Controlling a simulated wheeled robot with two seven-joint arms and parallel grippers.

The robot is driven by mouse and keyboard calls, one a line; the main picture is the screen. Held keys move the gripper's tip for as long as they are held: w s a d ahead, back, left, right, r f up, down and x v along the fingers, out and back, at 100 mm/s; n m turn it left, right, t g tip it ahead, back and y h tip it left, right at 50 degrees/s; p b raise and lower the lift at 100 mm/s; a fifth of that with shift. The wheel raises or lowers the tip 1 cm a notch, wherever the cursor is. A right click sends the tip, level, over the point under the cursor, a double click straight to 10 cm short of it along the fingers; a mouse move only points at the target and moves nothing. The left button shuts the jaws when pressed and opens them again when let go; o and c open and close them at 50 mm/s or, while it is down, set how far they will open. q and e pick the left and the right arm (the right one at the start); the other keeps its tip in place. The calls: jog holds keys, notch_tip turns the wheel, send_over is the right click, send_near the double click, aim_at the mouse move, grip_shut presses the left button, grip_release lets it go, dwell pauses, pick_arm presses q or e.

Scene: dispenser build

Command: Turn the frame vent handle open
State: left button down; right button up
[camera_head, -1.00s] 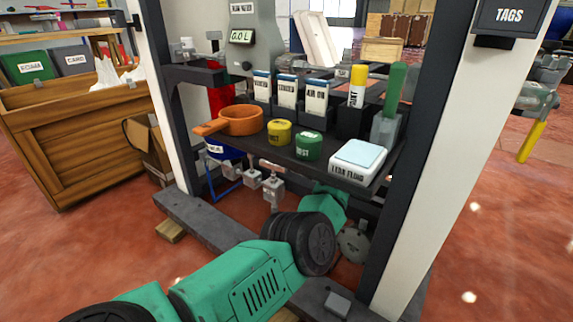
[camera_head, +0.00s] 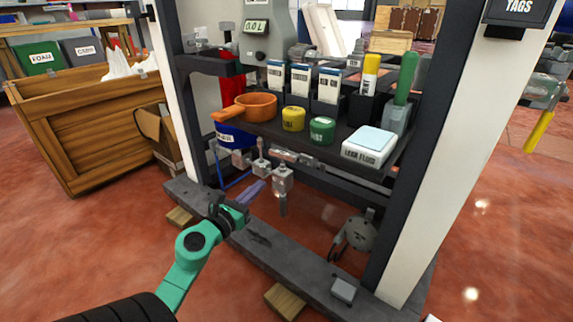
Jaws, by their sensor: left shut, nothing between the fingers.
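Several small grey valves hang on pipework under the front edge of the frame's shelf. The nearest valve (camera_head: 283,180) has a flat grey bar-like handle (camera_head: 297,157) on top and a short outlet pointing down. Another valve (camera_head: 261,160) stands to its left. No label shows which is the frame vent. My left gripper (camera_head: 260,186) is shut and empty, its slim purplish-grey fingers pointing up and right toward the valves. The tips look just left of and below the nearest valve; contact cannot be told. My right gripper is out of view.
The shelf (camera_head: 310,137) above carries an orange pan (camera_head: 247,107), yellow and green pots and a leak fluid box (camera_head: 369,146). The dark base beam (camera_head: 275,255) crosses below. A round grey fitting (camera_head: 360,233) and a white post (camera_head: 440,150) stand at right.

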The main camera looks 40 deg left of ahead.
aim_at(288, 158)
pick_arm(q)
jog(key=w, duration=0.4)
jog(key=w+a, duration=0.1)
jog(key=w, duration=0.4)
jog(key=w+a, duration=0.1)
jog(key=w, duration=0.3)
jog(key=shift+w+a+b, duration=0.1)
jog(key=shift+w+b, duration=0.1)
jog(key=shift+b, duration=0.15)
